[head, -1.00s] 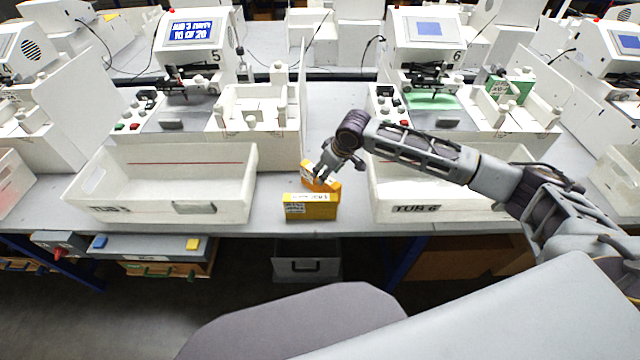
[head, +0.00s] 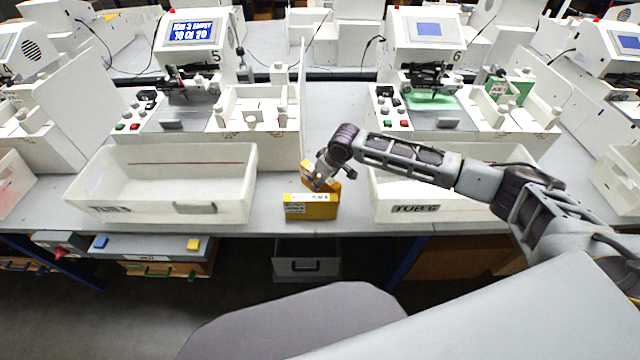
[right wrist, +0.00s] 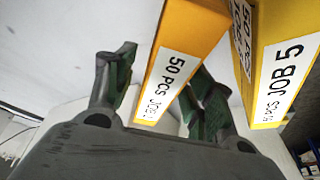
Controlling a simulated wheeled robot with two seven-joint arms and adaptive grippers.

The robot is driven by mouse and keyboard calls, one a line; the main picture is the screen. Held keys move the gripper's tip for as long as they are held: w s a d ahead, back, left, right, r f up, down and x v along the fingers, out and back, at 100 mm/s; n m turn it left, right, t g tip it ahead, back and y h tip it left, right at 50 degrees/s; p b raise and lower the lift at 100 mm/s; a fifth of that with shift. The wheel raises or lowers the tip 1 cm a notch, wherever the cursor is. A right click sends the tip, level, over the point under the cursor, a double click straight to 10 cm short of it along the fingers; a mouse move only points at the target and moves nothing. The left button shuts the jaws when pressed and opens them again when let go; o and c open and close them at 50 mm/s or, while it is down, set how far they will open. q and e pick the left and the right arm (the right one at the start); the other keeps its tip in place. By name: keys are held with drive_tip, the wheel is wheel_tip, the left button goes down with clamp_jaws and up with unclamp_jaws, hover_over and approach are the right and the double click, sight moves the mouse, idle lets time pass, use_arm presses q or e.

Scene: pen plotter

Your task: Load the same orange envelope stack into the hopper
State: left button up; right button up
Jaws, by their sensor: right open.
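The orange envelope stack (head: 308,168) stands on the table between two tubs, turned at an angle and partly covered by my right gripper (head: 318,180). In the right wrist view the orange stack (right wrist: 185,50), with a white "50 PCS" label, lies between the open fingers of the gripper (right wrist: 163,70). I cannot tell whether either finger touches it. A yellow stack (head: 311,211) labelled "JOB 5" stands just in front; it also shows at the right of the right wrist view (right wrist: 285,60). The white open hopper (head: 255,100) of machine 5 is behind. My left gripper is not in view.
A white tub (head: 130,205) stands left of the stacks and tub 6 (head: 470,213) stands right, under my arm. Machine 5 (head: 192,30) shows text on a blue screen. Machine 6 (head: 430,30) holds green stock (head: 505,92). The table strip behind the stacks is clear.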

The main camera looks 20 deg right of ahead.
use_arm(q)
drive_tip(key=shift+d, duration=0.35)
use_arm(e)
clamp_jaws()
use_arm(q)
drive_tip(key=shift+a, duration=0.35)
use_arm(e)
drive_tip(key=shift+r, duration=0.1)
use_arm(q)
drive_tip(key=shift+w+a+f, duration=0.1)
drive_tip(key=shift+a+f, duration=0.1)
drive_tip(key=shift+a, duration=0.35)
use_arm(e)
wheel_tip(320, 180, up, 18)
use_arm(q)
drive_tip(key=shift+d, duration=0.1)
